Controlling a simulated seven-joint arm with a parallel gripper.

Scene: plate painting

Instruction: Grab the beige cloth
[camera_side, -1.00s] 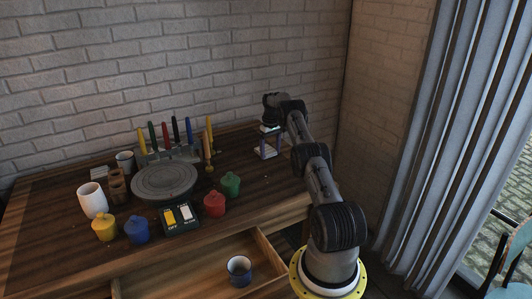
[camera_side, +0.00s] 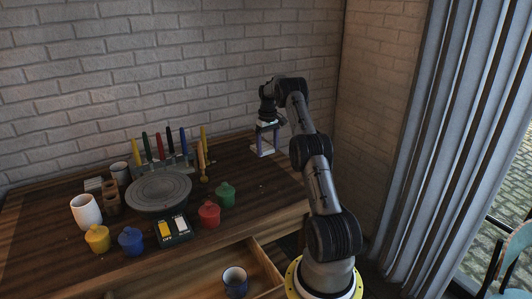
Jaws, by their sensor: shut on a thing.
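The beige cloth (camera_side: 263,150) shows as a small pale piece at the far right of the table. My gripper (camera_side: 265,144) is directly over it, pointing down, with its purple-tinted fingers at the cloth. The gripper is shut on the cloth. The cloth is small in this view, and I cannot tell whether it is clear of the table top.
A round grey turntable (camera_side: 158,191) stands mid-table, with a rack of coloured brushes (camera_side: 168,155) behind it. Red (camera_side: 209,214), green (camera_side: 225,194), blue (camera_side: 131,241) and yellow (camera_side: 97,238) pots and a switch box (camera_side: 173,229) are in front. An open drawer (camera_side: 262,263) holds a mug (camera_side: 235,282).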

